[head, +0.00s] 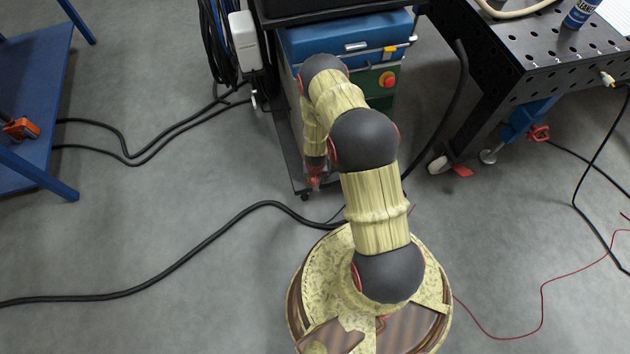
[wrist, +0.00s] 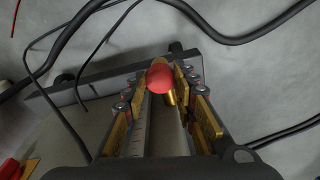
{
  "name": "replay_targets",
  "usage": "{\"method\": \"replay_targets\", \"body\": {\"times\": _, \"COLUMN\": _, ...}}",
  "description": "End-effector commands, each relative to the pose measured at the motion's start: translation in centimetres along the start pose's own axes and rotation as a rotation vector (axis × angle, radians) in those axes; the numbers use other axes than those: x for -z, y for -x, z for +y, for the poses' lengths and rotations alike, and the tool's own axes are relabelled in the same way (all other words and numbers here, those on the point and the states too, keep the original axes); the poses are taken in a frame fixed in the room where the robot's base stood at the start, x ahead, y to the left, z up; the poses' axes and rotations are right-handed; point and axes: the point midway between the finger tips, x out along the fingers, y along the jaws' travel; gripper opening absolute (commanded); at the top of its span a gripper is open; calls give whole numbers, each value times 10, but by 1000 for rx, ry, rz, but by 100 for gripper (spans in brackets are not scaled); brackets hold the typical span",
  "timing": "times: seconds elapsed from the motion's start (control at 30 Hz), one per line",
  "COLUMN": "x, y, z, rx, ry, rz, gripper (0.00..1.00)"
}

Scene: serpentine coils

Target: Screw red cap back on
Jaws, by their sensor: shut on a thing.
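A rounded red cap (wrist: 160,77) sits between the fingertips of my gripper (wrist: 165,88) in the wrist view. The fingers are closed on it. A short brass-coloured piece (wrist: 170,98) shows just beside and below the cap; I cannot tell whether the two are joined. In the head view my gripper (head: 316,178) hangs low, pointing down at the front left of the cart. The cap is too small there to make out clearly, and my arm hides part of the cart behind it.
The cart (head: 350,42) has a blue drawer and a green panel with a red button (head: 387,80). A black perforated table (head: 535,45) stands right, a blue bench (head: 35,75) left. Black cables (head: 190,255) and a thin red wire (head: 542,300) cross the grey floor.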

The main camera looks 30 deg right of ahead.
Motion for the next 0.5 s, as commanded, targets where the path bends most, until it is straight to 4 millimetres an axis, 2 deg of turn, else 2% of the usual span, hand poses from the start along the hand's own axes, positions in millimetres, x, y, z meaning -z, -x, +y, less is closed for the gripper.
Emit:
{"method": "replay_targets", "body": {"times": 0.17, "x": 0, "y": 1, "z": 0, "rx": -4, "ry": -38, "rz": 0, "gripper": 7}}
{"method": "replay_targets", "body": {"times": 0.5, "x": 0, "y": 1, "z": -1, "rx": -32, "ry": -268, "rz": 0, "gripper": 7}}
